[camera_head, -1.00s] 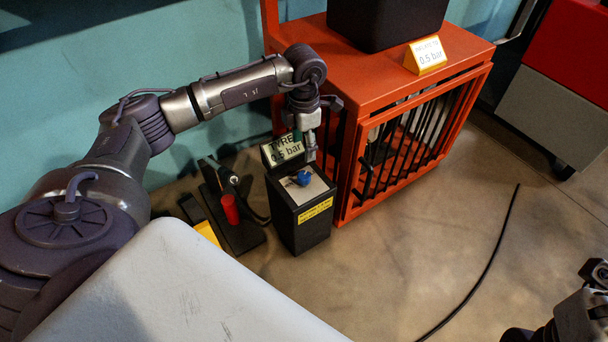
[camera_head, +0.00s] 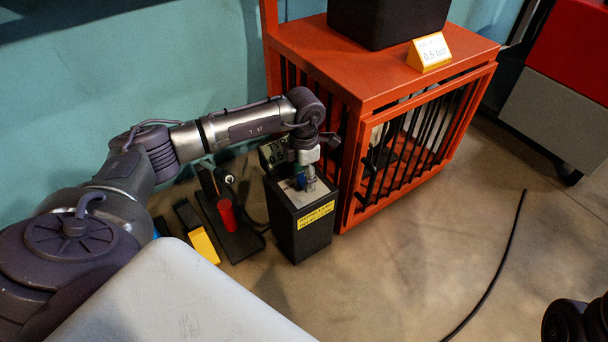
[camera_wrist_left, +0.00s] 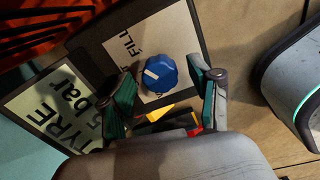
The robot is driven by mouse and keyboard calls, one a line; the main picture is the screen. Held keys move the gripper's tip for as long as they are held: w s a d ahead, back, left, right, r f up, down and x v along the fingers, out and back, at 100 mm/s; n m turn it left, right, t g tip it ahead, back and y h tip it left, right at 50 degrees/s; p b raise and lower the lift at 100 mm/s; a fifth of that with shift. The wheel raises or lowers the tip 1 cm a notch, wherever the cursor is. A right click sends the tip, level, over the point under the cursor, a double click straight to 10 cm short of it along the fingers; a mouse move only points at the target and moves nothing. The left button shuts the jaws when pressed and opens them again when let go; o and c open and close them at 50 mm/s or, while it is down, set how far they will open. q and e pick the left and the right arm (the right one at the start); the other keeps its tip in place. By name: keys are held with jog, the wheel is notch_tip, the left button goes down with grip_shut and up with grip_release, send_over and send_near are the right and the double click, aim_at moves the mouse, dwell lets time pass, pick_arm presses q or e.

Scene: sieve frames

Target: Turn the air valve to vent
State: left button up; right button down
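The air valve is a blue knob (camera_wrist_left: 160,74) with a white mark, on the pale top plate (camera_wrist_left: 182,42) of a black box (camera_head: 302,236). The word FILL is printed on the plate near the knob. In the wrist view the white mark lies on the knob's left part. My left gripper (camera_head: 305,184) points down over the box top and partly hides the knob. In the wrist view its two fingers (camera_wrist_left: 163,80) are apart, one on each side of the knob, with gaps visible. My right gripper does not show; only a dark part of my right arm shows at bottom right.
A sign reading TYRE (camera_wrist_left: 52,108) stands beside the box. An orange barred cage (camera_head: 350,185) is close on the right. A red cylinder (camera_head: 227,214) and a yellow-ended block (camera_head: 204,245) are to the left. A black cable (camera_head: 497,265) lies on the open floor.

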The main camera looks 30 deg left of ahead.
pick_arm(q)
jog(key=c, duration=1)
